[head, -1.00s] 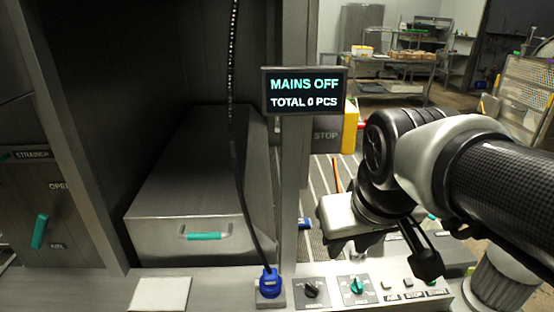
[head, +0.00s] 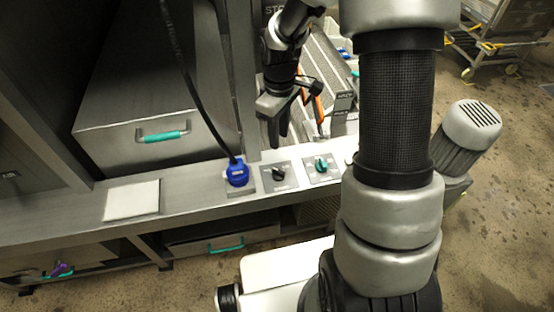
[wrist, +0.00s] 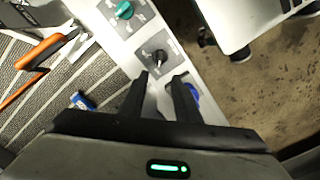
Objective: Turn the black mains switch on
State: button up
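The black mains switch (head: 278,174) is a small black rotary knob on a grey square plate on the front ledge. It also shows in the wrist view (wrist: 159,57), just beyond my fingertips. My gripper (head: 281,138) points down above the ledge, behind the switch in the head view. In the wrist view my gripper (wrist: 163,80) is open and empty, its two fingers apart, with the knob ahead of the gap and not between them. The mains display is out of view now.
A blue plug (head: 237,173) with a black cable stands left of the switch. A green knob (head: 321,165) sits to its right. A white pad (head: 132,200) lies on the ledge. Orange-handled pliers (wrist: 35,62) lie on the ribbed surface behind.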

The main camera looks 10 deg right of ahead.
aim_at(279, 170)
notch_tip(279, 170, down, 15)
jog(key=shift+f, duration=0.1)
jog(key=shift+c, duration=0.5)
grip_shut()
